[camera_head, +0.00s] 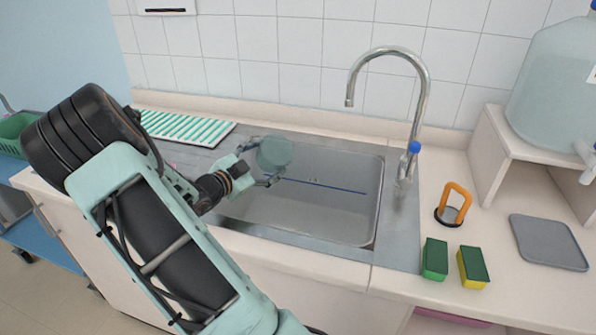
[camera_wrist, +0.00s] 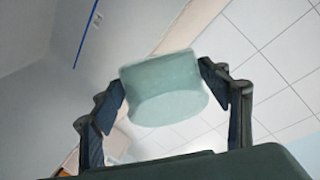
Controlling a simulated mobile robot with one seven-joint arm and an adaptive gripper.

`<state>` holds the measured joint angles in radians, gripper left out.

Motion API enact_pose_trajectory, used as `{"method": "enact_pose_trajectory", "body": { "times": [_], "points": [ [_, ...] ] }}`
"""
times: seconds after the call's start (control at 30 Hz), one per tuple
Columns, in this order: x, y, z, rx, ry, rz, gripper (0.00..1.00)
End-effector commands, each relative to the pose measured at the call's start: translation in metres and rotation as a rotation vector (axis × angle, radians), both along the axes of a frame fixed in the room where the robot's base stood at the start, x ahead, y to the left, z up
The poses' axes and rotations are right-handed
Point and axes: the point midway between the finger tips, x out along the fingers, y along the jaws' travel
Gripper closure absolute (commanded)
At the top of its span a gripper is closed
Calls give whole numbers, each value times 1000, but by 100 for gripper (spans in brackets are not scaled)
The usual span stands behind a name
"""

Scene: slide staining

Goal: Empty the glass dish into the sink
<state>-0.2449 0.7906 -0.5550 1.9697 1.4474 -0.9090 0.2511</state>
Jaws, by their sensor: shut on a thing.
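My gripper (camera_head: 264,162) is shut on the glass dish (camera_head: 275,152), a small round greenish dish. In the head view it holds the dish above the left part of the metal sink (camera_head: 330,215). The dish looks tilted, with a round face turned toward the head camera. In the wrist view the dish (camera_wrist: 162,88) sits between the two dark fingers (camera_wrist: 163,90), one on each side. I cannot tell whether anything is in the dish.
A tall faucet (camera_head: 425,95) with a blue-tipped handle stands at the sink's right. A ribbed green-white rack (camera_head: 185,126) lies behind left. Two sponges (camera_head: 435,258), an orange-handled tool (camera_head: 455,203), a grey mat (camera_head: 549,242) and a large water container (camera_head: 555,85) are on the right.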

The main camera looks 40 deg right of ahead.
Motion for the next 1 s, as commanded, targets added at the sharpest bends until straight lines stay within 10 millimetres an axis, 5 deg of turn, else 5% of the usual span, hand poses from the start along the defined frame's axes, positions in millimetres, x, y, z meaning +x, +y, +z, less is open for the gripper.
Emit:
{"method": "enact_pose_trajectory", "body": {
  "times": [0.37,1.0],
  "points": [
    [13,1,23,-16,125,-1,62],
    [44,5,32,-54,481,-2,62]
  ]
}}
